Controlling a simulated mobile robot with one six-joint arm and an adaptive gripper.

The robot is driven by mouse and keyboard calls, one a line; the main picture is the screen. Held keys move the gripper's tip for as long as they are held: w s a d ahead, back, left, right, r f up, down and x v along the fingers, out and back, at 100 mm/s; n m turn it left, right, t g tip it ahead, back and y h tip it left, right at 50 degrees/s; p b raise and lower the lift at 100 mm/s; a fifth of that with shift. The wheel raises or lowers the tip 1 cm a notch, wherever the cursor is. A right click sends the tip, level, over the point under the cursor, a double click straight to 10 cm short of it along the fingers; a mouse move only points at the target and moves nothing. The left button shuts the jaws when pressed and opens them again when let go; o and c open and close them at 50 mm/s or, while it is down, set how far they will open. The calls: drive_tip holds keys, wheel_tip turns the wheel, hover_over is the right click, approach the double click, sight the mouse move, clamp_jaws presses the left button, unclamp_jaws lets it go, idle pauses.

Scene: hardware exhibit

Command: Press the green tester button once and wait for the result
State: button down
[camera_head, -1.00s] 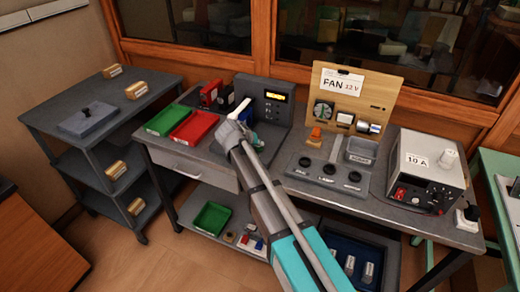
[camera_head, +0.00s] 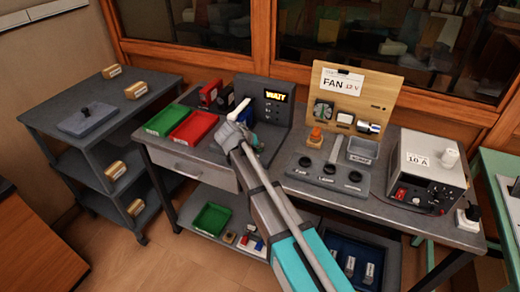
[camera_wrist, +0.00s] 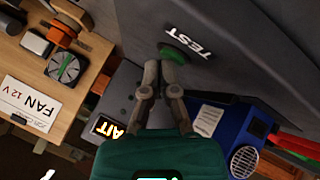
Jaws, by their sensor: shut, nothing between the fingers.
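The tester (camera_head: 273,117) is a dark grey unit at the back of the bench, with a lit amber display (camera_head: 275,96) that reads WAIT. Part of that display also shows in the wrist view (camera_wrist: 107,127). The green button (camera_wrist: 174,54) lies on the grey surface beside the word TEST in the wrist view. My gripper (camera_wrist: 160,68) is shut and empty, its fingertips at the near edge of the button and partly covering it. I cannot tell if they touch or press it. In the head view my arm hides the button.
Green (camera_head: 167,119) and red (camera_head: 194,128) trays are left of the tester. A wooden FAN 12 V board (camera_head: 378,93), a grey panel with several black knobs (camera_head: 327,179) and a 10 A power supply (camera_head: 426,170) stand to the right.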

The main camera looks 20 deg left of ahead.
sight(259, 150)
idle(0.6)
drive_tip(key=shift+r+p, duration=0.75)
drive_tip(key=shift+p, duration=0.05)
drive_tip(key=shift+r, duration=0.15)
drive_tip(key=shift+r+p, duration=2.4)
drive_tip(key=shift+p, duration=0.15)
